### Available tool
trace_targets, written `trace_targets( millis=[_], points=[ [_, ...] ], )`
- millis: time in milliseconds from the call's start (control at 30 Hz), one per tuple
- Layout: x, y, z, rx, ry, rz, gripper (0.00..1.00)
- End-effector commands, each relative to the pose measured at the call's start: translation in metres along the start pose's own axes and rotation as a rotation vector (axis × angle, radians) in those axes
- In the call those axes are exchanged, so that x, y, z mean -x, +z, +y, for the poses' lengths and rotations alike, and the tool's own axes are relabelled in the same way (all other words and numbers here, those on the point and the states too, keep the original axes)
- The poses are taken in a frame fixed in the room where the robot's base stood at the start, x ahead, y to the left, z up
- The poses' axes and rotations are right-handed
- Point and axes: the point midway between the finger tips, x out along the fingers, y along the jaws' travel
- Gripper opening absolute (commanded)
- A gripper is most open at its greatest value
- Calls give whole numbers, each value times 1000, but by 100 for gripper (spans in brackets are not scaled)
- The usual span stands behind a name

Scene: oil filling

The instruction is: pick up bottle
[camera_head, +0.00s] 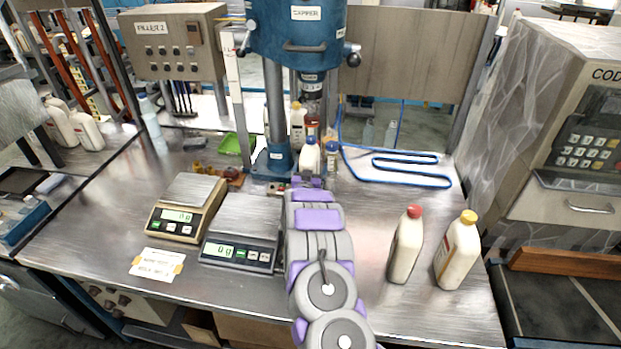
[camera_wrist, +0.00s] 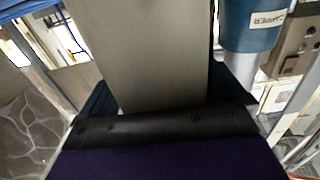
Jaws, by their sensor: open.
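In the head view, a white bottle with a blue cap (camera_head: 310,156) stands under the blue capper (camera_head: 298,45), just beyond the end of my arm. Its lower part is hidden by my gripper (camera_head: 309,182), whose fingertips I cannot make out there. Two more white bottles stand upright on the right of the table, one with a red cap (camera_head: 405,247) and one with a yellow cap (camera_head: 457,253). In the wrist view my gripper (camera_wrist: 165,92) is open, its dark blue fingers wide apart. A grey-beige surface fills the view between them; no bottle is recognisable there.
Two scales, one tan (camera_head: 187,207) and one dark (camera_head: 241,234), stand left of my arm. A blue hose (camera_head: 412,180) lies at the back right. A green tray (camera_head: 237,144) is at the back left. The metal table is clear between my arm and the red-capped bottle.

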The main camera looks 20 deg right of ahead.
Motion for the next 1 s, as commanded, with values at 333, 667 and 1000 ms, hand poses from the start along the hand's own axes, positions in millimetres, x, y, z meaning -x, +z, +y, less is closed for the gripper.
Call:
trace_targets(
  millis=[333,667,1000],
  points=[
    [0,-1,-3,2,-1,1,86],
    [-1,0,-2,1,-2,-1,54],
    [-1,1,-2,2,-1,-2,22]
  ],
)
